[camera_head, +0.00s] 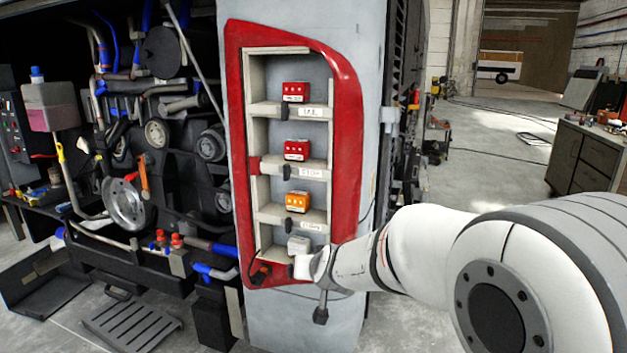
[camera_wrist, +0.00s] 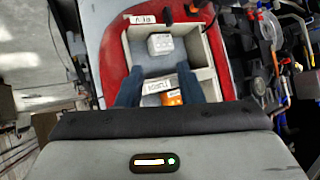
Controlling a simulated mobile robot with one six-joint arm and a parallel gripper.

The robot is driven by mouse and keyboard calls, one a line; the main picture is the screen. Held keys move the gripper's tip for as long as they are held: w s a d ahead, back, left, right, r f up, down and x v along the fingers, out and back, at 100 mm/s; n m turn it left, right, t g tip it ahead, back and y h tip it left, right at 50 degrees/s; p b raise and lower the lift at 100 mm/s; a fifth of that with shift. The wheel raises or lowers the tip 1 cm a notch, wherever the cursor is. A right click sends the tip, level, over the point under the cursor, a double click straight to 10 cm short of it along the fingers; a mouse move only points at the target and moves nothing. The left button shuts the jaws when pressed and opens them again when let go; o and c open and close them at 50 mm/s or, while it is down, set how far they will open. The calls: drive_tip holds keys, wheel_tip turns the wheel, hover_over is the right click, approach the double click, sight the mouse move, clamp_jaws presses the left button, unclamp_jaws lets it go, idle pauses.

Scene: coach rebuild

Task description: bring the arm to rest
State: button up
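My arm (camera_head: 415,255) reaches in from the right in the head view, its wrist end in front of the lowest part of a red-framed rack (camera_head: 345,130). In the wrist view my gripper (camera_wrist: 159,80) has its two dark fingers apart, with nothing held between them. A white module (camera_wrist: 160,45) sits in a bay beyond the fingertips; it also shows in the head view (camera_head: 298,244). An orange module (camera_wrist: 172,98) shows partly between the fingers, with its bay's rest hidden by my gripper. In the head view my fingers cannot be made out.
Above the orange module (camera_head: 297,201), two red modules (camera_head: 296,150) (camera_head: 295,92) sit in the upper bays. An open engine bay (camera_head: 140,150) with pipes and pulleys lies left of the rack. A workbench (camera_head: 585,155) stands at far right. Open floor (camera_head: 490,180) lies between.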

drive_tip(key=s+d+r+g+h+p, duration=0.1)
drive_tip(key=s+d+g, duration=0.1)
drive_tip(key=s+d, duration=0.3)
drive_tip(key=s+d+r+g+p, duration=0.1)
drive_tip(key=s+d, duration=0.4)
drive_tip(key=s, duration=0.9)
drive_tip(key=s+d+g+h+p, duration=0.1)
drive_tip(key=s+d+g, duration=0.4)
drive_tip(key=s, duration=0.5)
drive_tip(key=shift+r+h+p, duration=0.3)
drive_tip(key=shift+r+p, duration=0.1)
drive_tip(key=shift+p, duration=0.4)
